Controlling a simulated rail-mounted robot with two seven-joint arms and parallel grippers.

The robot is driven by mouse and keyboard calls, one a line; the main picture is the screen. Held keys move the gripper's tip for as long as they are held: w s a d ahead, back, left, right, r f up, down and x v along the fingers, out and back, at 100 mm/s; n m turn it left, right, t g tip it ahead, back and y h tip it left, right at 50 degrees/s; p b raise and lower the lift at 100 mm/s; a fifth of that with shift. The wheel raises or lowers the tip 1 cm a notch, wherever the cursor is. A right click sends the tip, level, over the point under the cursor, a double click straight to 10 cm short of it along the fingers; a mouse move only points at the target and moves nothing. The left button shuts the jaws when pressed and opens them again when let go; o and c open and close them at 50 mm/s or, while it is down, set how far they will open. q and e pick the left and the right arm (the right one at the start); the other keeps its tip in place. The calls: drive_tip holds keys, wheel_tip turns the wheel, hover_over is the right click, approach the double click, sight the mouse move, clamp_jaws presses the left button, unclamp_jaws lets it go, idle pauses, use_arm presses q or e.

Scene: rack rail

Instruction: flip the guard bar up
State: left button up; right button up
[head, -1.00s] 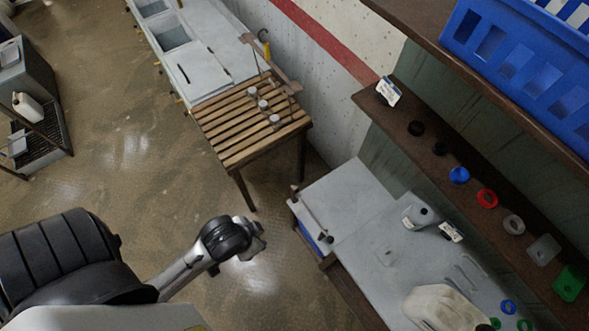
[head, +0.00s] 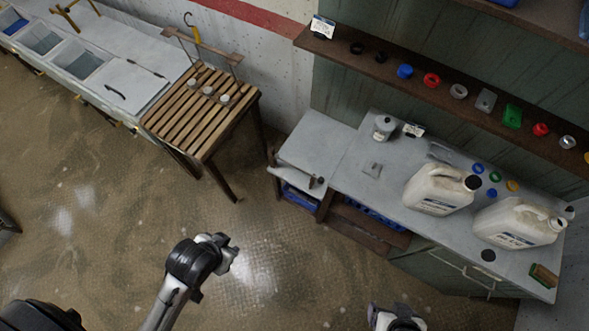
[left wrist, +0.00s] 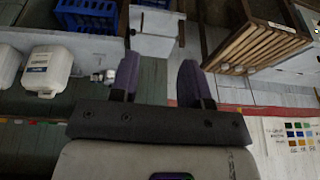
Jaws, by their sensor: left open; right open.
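A thin dark bar (head: 298,167) with a knob-like end lies low along the front edge of the small grey side stand (head: 318,140). A second, wooden rail (head: 207,42) stands raised on thin uprights behind the slatted rack (head: 190,120); I cannot tell for sure which is the guard bar. My left arm reaches in from the lower left, its end (head: 222,250) over the floor, apart from both. The left wrist view shows my left gripper (left wrist: 160,75) open and empty, the side stand beyond it. My right gripper (head: 395,317) is partly in view at the bottom edge, away from both bars.
The grey workbench (head: 385,200) carries two white jugs (head: 438,190) (head: 515,222), a small bottle (head: 383,128) and coloured caps. A shelf (head: 390,65) with caps runs above it. Blue crates (head: 300,200) sit beneath. The floor (head: 90,210) between arms and furniture is clear.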

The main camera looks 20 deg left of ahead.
use_arm(q)
drive_tip(key=shift+s+d, duration=0.1)
drive_tip(key=shift+s, duration=0.1)
drive_tip(key=shift+c, duration=0.2)
